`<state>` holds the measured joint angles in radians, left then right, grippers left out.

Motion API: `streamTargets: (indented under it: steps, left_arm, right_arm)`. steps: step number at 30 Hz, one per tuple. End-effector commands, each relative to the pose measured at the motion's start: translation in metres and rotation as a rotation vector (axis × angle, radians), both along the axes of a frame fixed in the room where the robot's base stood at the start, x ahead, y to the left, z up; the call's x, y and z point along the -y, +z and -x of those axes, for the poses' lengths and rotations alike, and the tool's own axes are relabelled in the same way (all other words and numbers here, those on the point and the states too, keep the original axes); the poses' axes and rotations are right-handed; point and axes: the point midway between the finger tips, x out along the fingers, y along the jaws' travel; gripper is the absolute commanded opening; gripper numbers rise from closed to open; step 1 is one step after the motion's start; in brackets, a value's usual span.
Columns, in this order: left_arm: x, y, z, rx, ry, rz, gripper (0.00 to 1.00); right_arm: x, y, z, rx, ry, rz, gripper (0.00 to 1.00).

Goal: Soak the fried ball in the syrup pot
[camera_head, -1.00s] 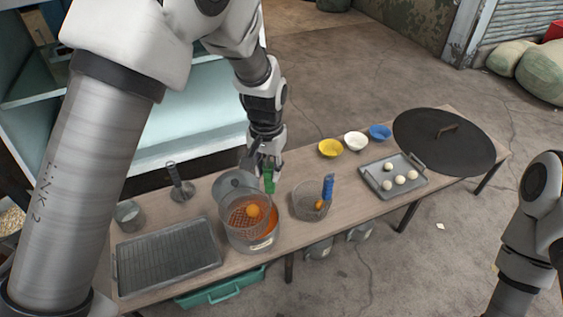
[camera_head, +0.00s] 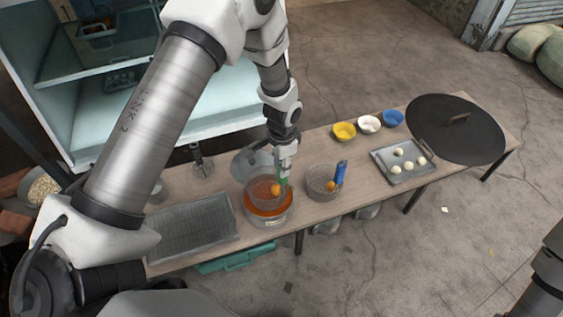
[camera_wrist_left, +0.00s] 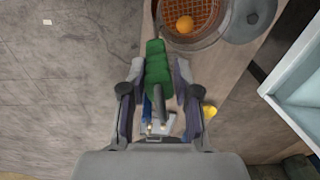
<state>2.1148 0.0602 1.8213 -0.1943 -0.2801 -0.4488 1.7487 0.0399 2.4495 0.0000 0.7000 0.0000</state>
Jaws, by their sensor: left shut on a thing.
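The syrup pot (camera_head: 268,216) is a round metal pot with orange liquid, standing on the table. A wire basket with a green handle (camera_wrist_left: 158,75) sits at the pot's mouth, and an orange fried ball (camera_wrist_left: 185,24) lies in it; the ball also shows in the head view (camera_head: 275,190). My left gripper (camera_head: 283,172) is shut on the green handle, beside the pot's right side. A second wire basket with a blue handle (camera_head: 341,172) stands right of the pot with another orange ball (camera_head: 330,186) in it. My right gripper is out of view.
A rack tray (camera_head: 192,228) lies left of the pot, and a metal masher-like tool (camera_head: 201,160) stands behind it. Yellow (camera_head: 344,131), white and blue bowls, a tray of white balls (camera_head: 392,172) and a large dark lid (camera_head: 457,135) fill the right side.

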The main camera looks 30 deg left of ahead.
Motion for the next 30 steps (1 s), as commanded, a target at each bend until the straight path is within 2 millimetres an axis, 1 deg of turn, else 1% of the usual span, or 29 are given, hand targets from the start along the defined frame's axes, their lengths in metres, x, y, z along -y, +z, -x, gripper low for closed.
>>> streamTargets:
  steps: [1, 3, 15, 18, 23, 30]
  left_arm:
    - [0.0, -0.011, 0.0, -0.001, 0.0, -0.001, 0.0]
    - [0.0, -0.021, 0.0, -0.001, 0.0, -0.001, 0.0]
    - [0.0, -0.076, 0.0, 0.0, 0.001, 0.0, 0.0]
    - [0.0, -0.087, 0.0, 0.001, 0.001, -0.001, 0.0]
    - [0.0, -0.097, 0.0, 0.0, 0.001, 0.0, 0.0]
    - [0.0, -0.097, 0.0, 0.001, 0.001, -0.001, 0.0]
  right_arm:
    - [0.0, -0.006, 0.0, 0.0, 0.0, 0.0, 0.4]
    - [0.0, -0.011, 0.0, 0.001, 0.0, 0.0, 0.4]
    - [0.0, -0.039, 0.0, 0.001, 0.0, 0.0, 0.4]
    - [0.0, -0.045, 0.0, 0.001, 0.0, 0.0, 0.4]
    - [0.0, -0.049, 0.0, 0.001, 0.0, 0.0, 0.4]
    - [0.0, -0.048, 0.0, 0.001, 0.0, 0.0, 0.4]
